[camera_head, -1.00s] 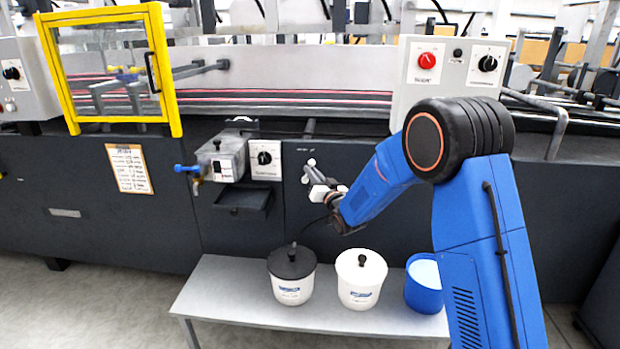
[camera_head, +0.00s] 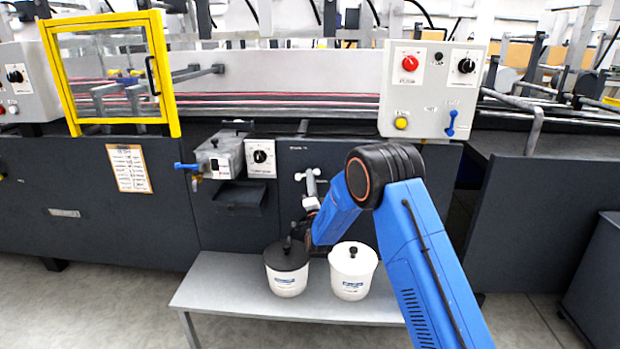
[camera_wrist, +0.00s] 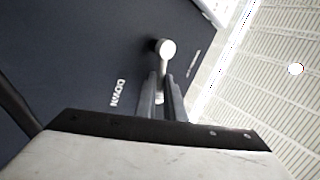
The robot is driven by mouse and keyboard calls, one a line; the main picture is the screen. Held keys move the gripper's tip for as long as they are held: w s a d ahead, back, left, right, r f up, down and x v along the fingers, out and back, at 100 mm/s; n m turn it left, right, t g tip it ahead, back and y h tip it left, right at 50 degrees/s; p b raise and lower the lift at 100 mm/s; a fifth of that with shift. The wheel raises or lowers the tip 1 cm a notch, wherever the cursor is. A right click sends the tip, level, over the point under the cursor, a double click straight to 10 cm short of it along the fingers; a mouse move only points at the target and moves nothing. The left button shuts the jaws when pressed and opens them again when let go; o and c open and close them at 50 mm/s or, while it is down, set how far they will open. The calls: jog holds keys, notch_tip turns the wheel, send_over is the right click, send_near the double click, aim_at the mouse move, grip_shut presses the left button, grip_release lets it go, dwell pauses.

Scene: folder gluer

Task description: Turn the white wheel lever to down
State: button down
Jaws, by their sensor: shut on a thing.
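The white wheel lever (camera_head: 311,181) is on the dark front panel of the machine, above the white pot. In the wrist view its pale rod and round white end (camera_wrist: 166,48) stand out beyond my fingers, against the dark panel. My gripper (camera_head: 311,192) is at the lever, coming from below. In the wrist view my two fingers (camera_wrist: 161,98) are shut on the lever, with its rod between them. A white "DOWN" label (camera_wrist: 118,92) is on the panel to the left of the fingers. My wrist partly hides the lower part of the lever in the head view.
A grey bench (camera_head: 225,285) below holds a black-lidded pot (camera_head: 287,275) and a white pot (camera_head: 352,277), close under my wrist. A valve box with a blue handle (camera_head: 187,166) and a dial (camera_head: 260,157) are to the left. A control box (camera_head: 432,95) is above right.

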jog(key=shift+f+m+t+h, duration=0.15)
jog(key=shift+f+m+h, duration=0.15)
jog(key=shift+m+h, duration=0.65)
jog(key=shift+f+m+t+h, duration=0.15)
jog(key=shift+f+m+h, duration=0.1)
jog(key=shift+m+h, duration=0.7)
jog(key=shift+f+m, duration=0.1)
jog(key=shift+m, duration=0.3)
jog(key=c, duration=1.8)
grip_release()
jog(key=shift+c, duration=0.2)
jog(key=shift+s, duration=0.1)
jog(key=v, duration=1.7)
jog(key=shift+f, duration=0.15)
jog(key=shift+d, duration=0.1)
